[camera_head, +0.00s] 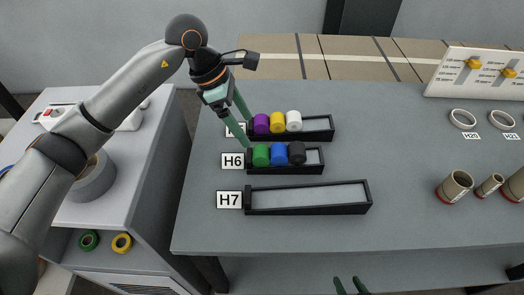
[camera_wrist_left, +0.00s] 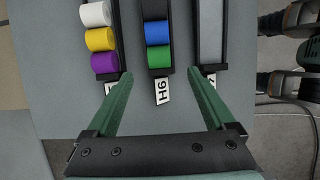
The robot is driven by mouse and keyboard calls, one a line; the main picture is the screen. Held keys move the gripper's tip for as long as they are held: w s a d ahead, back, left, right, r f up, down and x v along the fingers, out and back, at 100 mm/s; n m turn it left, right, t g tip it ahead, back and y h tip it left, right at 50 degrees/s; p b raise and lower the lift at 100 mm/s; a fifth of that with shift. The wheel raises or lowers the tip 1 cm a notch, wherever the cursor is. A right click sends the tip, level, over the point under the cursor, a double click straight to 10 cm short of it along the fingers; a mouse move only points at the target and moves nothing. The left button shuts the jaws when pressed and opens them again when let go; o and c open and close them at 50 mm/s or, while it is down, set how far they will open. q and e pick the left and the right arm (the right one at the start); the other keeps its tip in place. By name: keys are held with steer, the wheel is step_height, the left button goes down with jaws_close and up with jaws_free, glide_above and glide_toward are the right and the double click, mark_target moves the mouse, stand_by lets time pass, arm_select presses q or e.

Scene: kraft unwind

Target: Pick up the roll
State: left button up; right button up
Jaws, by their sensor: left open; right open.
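The task does not say which roll. The H6 tray (camera_head: 312,172) holds a green roll (camera_head: 260,155), a blue roll (camera_head: 279,154) and a black roll (camera_head: 297,153). The tray behind it (camera_head: 325,136) holds a purple roll (camera_head: 261,123), a yellow roll (camera_head: 277,122) and a white roll (camera_head: 293,120). My left gripper (camera_head: 248,133) is open and empty at the left ends of these trays. In the left wrist view, the green roll (camera_wrist_left: 158,58) lies just ahead, between the fingertips' lines. My right gripper (camera_head: 350,286) is open at the bottom edge, mostly out of frame.
The H7 tray (camera_head: 310,196) in front is empty. White rings (camera_head: 462,119) and brown cores (camera_head: 455,187) stand at the right. A large grey roll (camera_head: 94,180) sits on the side cabinet at left. The table's middle is clear.

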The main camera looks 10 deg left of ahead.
mark_target(260, 150)
arm_select(q)
steer(key=x, duration=0.3)
steer(key=shift+d+f, duration=0.2)
steer(key=shift+f, duration=0.15)
steer(key=shift+p+x, duration=0.75)
steer(key=shift+x, duration=2)
steer(key=shift+w+a+f, duration=0.1)
steer(key=shift+a, duration=0.1)
steer(key=shift+c, duration=0.2)
jaws_close()
